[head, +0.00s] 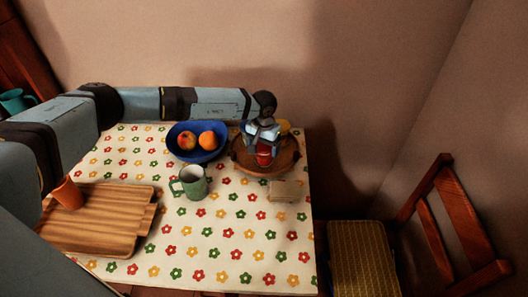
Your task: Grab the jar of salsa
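The jar of salsa (263,153), small and red, stands at a round brown wooden tray (282,164) on the right part of the table. My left gripper (263,142) reaches in from the left and points down at the jar. Its fingers are at the jar's top and sides and hide part of it. At this size I cannot tell whether they are closed on it or only around it. My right gripper is not in view.
A blue bowl (183,152) with an apple (187,141) and an orange (208,140) is left of the tray. A green mug (190,183), a small beige block (286,190), and a wooden board (95,225) with an orange cup (68,193) share the flowered table (225,262). A chair (365,260) stands right.

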